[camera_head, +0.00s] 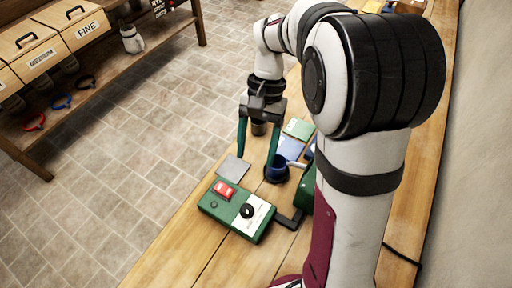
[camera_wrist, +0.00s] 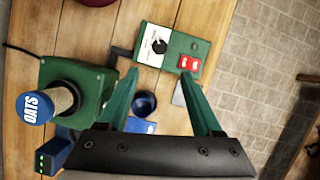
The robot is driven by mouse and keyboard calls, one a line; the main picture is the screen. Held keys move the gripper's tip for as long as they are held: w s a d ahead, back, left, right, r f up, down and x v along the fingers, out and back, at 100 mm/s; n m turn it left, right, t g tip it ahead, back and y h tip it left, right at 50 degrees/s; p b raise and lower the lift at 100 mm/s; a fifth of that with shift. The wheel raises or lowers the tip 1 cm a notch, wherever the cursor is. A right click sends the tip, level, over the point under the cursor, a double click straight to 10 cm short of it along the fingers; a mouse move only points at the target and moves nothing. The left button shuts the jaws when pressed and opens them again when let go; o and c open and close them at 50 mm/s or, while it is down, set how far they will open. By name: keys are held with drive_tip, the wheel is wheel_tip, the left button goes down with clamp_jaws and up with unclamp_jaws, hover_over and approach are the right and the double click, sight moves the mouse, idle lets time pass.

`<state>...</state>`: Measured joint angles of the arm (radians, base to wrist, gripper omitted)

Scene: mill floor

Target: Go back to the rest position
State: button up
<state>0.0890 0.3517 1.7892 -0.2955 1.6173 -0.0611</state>
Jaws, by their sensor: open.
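My gripper (camera_head: 256,158) is over the wooden bench, its two teal fingers spread apart with nothing between them. In the wrist view my gripper (camera_wrist: 160,74) is also open and empty, its fingers reaching toward the bench. A dark blue cup (camera_head: 277,170) stands on the bench close to the right finger in the head view. The cup (camera_wrist: 143,103) shows between the fingers in the wrist view, apart from them as far as I can tell. My arm hides part of the bench in the head view.
A green control box (camera_head: 237,210) with a red switch lies near a grey square plate (camera_head: 234,168). Green and blue squares (camera_head: 298,129) lie behind the cup. A drawer shelf (camera_head: 50,45) is across the tiled floor.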

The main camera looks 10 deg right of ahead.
idle(0.3)
drive_tip(key=s+a+r+t, duration=0.1)
drive_tip(key=s, duration=0.8)
drive_tip(key=s+a+r+n+t, duration=0.1)
drive_tip(key=s+t, duration=0.1)
drive_tip(key=s, duration=0.7)
drive_tip(key=shift+h, duration=0.3)
